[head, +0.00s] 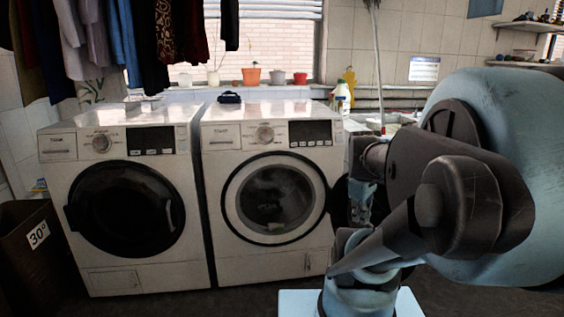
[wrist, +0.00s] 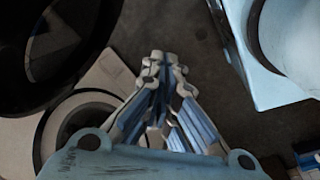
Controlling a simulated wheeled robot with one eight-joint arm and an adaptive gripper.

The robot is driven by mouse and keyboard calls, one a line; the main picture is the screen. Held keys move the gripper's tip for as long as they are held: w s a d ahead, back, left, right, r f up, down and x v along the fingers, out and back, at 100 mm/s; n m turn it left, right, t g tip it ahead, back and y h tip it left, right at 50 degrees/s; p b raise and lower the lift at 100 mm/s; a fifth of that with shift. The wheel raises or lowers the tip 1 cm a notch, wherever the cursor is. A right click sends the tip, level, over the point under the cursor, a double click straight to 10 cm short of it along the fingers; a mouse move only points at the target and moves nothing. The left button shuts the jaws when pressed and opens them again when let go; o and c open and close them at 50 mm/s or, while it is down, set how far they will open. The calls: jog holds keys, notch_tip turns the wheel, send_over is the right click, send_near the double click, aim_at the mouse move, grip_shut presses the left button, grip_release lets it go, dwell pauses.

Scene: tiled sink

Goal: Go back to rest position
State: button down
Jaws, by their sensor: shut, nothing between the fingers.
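My gripper (head: 361,212) hangs downward in front of the right side of the right washing machine (head: 222,210) in the head view. In the wrist view my gripper (wrist: 164,60) shows its fingers meeting at the tips, with nothing held. The arm is folded at the right of the head view. The floor (wrist: 205,38) shows beyond the fingertips.
The right washer's round door (head: 341,203) stands open to the right, partly behind my gripper. The left washer's door (head: 126,210) is shut. A brown bin (head: 30,262) stands at far left. Clothes (head: 140,35) hang above.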

jog(key=s+a+f+m+y, duration=0.1)
jog(key=s+a+f+m, duration=0.2)
jog(key=m, duration=0.6)
jog(key=shift+s+a, duration=0.25)
jog(key=shift+a, duration=0.9)
jog(key=shift+s, duration=0.1)
